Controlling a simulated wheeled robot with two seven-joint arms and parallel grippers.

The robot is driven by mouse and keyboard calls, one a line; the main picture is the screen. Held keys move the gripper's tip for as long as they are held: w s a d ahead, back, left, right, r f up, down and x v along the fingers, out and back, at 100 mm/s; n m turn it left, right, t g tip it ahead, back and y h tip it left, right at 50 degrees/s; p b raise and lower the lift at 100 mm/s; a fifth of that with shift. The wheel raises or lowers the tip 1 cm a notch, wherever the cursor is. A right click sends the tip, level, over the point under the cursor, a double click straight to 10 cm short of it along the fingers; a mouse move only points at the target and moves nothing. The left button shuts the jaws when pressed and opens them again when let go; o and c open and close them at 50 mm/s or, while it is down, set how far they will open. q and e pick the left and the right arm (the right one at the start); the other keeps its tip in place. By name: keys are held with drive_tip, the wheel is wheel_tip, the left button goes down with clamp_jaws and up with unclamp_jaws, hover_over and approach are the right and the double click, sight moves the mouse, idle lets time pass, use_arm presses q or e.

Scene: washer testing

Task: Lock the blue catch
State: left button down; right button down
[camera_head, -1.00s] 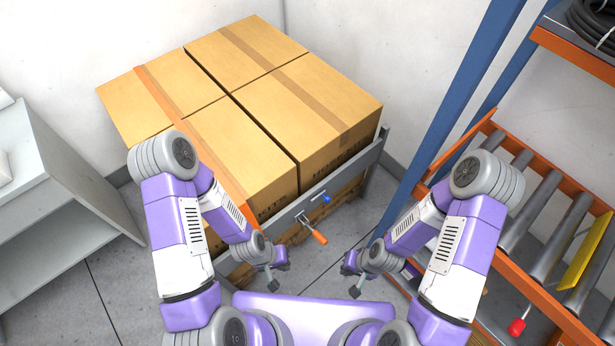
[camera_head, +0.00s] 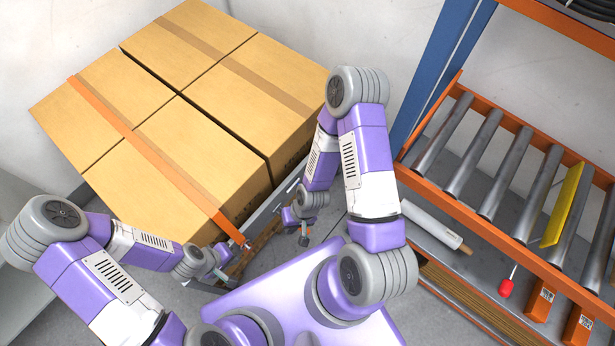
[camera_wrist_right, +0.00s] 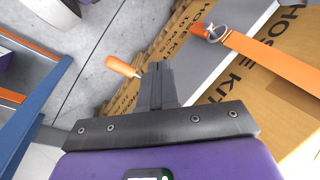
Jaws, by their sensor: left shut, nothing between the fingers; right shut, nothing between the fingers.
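The blue catch does not show in either view now. The cart's grey side rail (camera_head: 268,212) runs along the front of the boxes and also shows in the right wrist view (camera_wrist_right: 208,76). An orange handle (camera_wrist_right: 122,66) sticks out near the rail, left of the finger tips in the right wrist view. My right gripper (camera_head: 304,238) is shut and empty beside the rail; its closed fingers (camera_wrist_right: 158,72) hide part of the rail. My left gripper (camera_head: 230,282) is shut and empty, lower left, near the cart's front corner.
Cardboard boxes (camera_head: 215,150) fill the cart, crossed by an orange strap (camera_head: 150,150) whose lower end reaches the rail. To the right stands a roller rack (camera_head: 485,160) with blue posts, a yellow plate (camera_head: 566,205) and a red knob (camera_head: 506,288). Some grey floor shows between.

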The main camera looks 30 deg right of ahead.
drive_tip(key=w+d+r+m+g+b, duration=0.1)
drive_tip(key=w+d+r+m, duration=0.1)
drive_tip(key=w+d+m, duration=0.8)
drive_tip(key=w+d, duration=0.8)
drive_tip(key=d, duration=0.3)
drive_tip(key=shift+d+m+g+h, duration=0.2)
drive_tip(key=shift+m+g+h, duration=0.1)
drive_tip(key=shift+g+h, duration=0.1)
drive_tip(key=shift+w+f, duration=0.1)
drive_tip(key=s+a+f+b, duration=0.2)
drive_tip(key=a+f, duration=0.4)
drive_tip(key=f, duration=0.4)
drive_tip(key=shift+s+a+b, duration=0.2)
drive_tip(key=shift+s+b, duration=0.1)
drive_tip(key=shift+b, duration=0.4)
drive_tip(key=shift+a+f, duration=0.1)
